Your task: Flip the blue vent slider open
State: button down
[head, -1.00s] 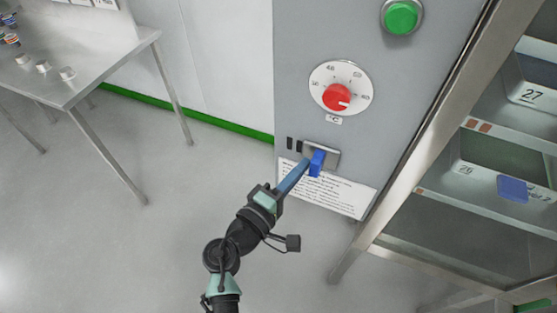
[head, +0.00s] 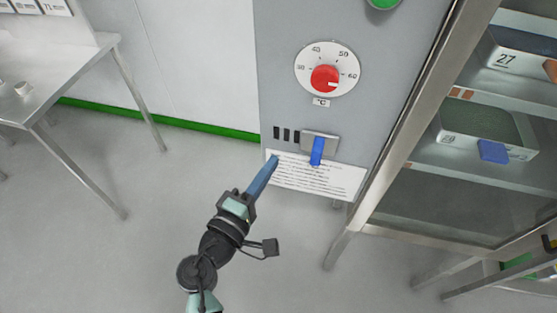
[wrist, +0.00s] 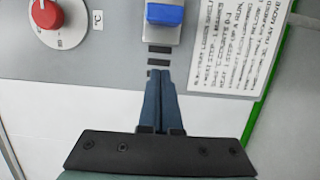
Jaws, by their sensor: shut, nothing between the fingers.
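The blue vent slider tab (head: 317,152) sits on a grey metal plate (head: 327,137) low on the grey panel. Several dark vent slots (head: 285,135) show uncovered to the left of the plate. In the wrist view the blue tab (wrist: 165,14) is at the top edge, with the slots between it and my fingertips. My gripper (head: 274,158) is shut and empty, with its blue fingers together. It is to the left of the tab and apart from it, near the lower slots' end. In the wrist view the fingertips (wrist: 152,75) overlap the slot farthest from the tab.
A red dial (head: 325,78) is above the slider and a white text label (head: 315,178) is below it. A green button (head: 384,3) is at the top edge. A metal-framed shelf cabinet (head: 410,125) stands at the right, a steel table (head: 60,75) at the left. Floor between is clear.

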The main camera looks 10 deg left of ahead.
jog(key=s, duration=0.6)
jog(key=shift+a+b, duration=0.35)
jog(key=shift+a, duration=0.05)
